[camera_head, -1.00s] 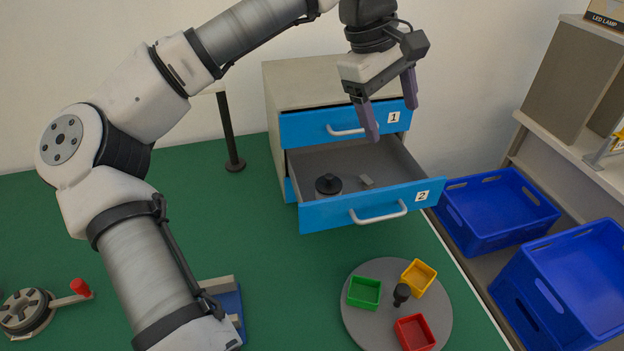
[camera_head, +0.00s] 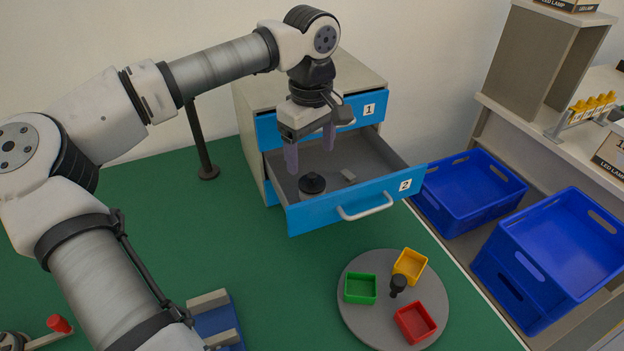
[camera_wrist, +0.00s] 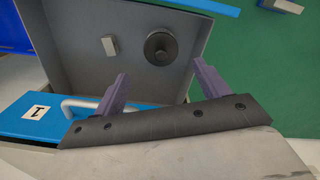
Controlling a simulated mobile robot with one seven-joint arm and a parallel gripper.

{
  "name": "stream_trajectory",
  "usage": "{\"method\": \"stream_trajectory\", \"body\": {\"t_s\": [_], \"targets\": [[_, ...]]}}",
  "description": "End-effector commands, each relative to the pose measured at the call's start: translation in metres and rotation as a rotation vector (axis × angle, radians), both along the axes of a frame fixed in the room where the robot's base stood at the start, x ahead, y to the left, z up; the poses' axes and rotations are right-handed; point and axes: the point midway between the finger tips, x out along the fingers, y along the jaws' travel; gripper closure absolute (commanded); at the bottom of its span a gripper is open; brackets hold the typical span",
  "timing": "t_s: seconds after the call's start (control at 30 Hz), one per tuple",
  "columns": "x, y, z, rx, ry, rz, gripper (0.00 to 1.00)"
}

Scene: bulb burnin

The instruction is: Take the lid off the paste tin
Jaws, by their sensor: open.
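The paste tin (camera_head: 311,184) is a dark, round tin with a knobbed lid. It sits inside the open drawer 2 (camera_head: 352,204), toward its left side. In the wrist view the tin (camera_wrist: 160,47) shows from above, with the round lid and its central knob on top. My gripper (camera_head: 311,160) is open and empty, with its purple fingers pointing down above the drawer, behind the tin in the head view. In the wrist view the gripper (camera_wrist: 162,75) has its fingers spread apart, and the tin lies beyond the fingertips, not between them.
A small grey block (camera_head: 348,175) lies in the drawer beside the tin. Drawer 1 (camera_head: 268,130) is shut above. A round grey tray (camera_head: 362,318) holds green, yellow and red boxes. Blue crates (camera_head: 470,200) stand at right. A dark post (camera_head: 203,150) stands left of the cabinet.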

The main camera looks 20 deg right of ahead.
Motion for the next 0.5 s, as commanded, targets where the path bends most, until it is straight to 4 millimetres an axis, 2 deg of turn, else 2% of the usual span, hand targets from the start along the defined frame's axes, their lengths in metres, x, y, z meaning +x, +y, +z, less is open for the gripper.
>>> {"method": "stream_trajectory", "body": {"t_s": [0.13,0.4,0.5], "targets": [[-0.003,0.001,-0.011,0.001,0.003,0.000,0.26],[-0.007,0.000,-0.049,0.000,0.002,0.000,0.26],[-0.007,0.000,-0.053,0.000,0.001,0.000,0.26]]}}
